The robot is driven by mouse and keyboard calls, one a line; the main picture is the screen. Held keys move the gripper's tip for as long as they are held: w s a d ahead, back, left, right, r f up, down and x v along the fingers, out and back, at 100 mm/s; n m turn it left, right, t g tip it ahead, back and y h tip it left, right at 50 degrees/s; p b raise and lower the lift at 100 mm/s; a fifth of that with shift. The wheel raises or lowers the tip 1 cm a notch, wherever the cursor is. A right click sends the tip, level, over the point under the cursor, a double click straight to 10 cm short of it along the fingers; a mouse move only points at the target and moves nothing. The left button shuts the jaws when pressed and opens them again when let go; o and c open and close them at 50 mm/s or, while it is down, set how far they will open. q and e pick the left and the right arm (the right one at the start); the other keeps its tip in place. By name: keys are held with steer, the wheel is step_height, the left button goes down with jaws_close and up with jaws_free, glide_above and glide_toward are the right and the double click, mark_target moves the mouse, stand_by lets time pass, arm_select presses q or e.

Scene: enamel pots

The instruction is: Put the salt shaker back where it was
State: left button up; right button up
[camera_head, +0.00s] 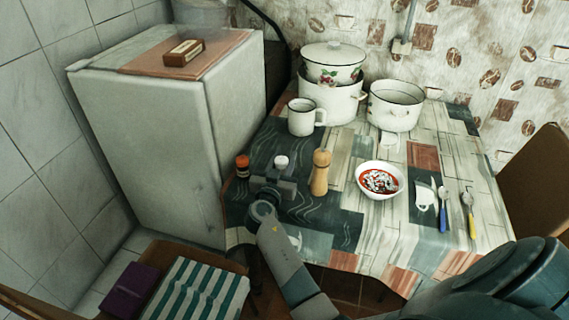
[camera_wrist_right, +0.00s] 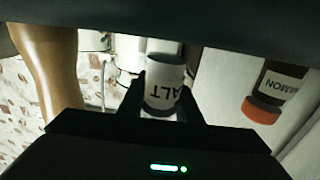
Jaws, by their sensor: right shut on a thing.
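The salt shaker (camera_head: 281,162) shows its white top just beyond my right gripper (camera_head: 279,174) in the head view, near the left part of the table. In the right wrist view the salt shaker (camera_wrist_right: 163,86) is white with dark letters and appears upside down. It sits between the two dark fingers of my right gripper (camera_wrist_right: 162,100), which are shut on it. The gripper hides its lower part in the head view, so I cannot tell whether it touches the table. My left gripper is not in view.
A wooden mill (camera_head: 320,173) stands close right of the shaker, and an orange-lidded spice jar (camera_head: 242,166) stands left. A soup bowl (camera_head: 380,180) is farther right. A mug (camera_head: 302,117) and pots (camera_head: 396,106) stand behind. The white fridge (camera_head: 165,135) borders the table's left.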

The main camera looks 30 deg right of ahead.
mark_target(281, 169)
steer(key=shift+f, duration=0.9)
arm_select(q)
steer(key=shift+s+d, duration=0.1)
arm_select(e)
steer(key=shift+f, duration=0.1)
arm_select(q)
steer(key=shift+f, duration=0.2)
arm_select(e)
steer(key=shift+f, duration=0.15)
steer(key=o, duration=1.1)
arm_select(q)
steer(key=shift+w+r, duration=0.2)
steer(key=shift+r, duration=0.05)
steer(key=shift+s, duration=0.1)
arm_select(e)
steer(key=shift+s+a, duration=0.1)
steer(key=b+v, duration=0.2)
steer(key=v, duration=0.4)
steer(key=shift+s+a, duration=0.15)
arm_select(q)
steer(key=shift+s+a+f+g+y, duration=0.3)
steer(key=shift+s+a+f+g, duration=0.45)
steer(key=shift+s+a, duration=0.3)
arm_select(e)
steer(key=shift+s+a, duration=0.3)
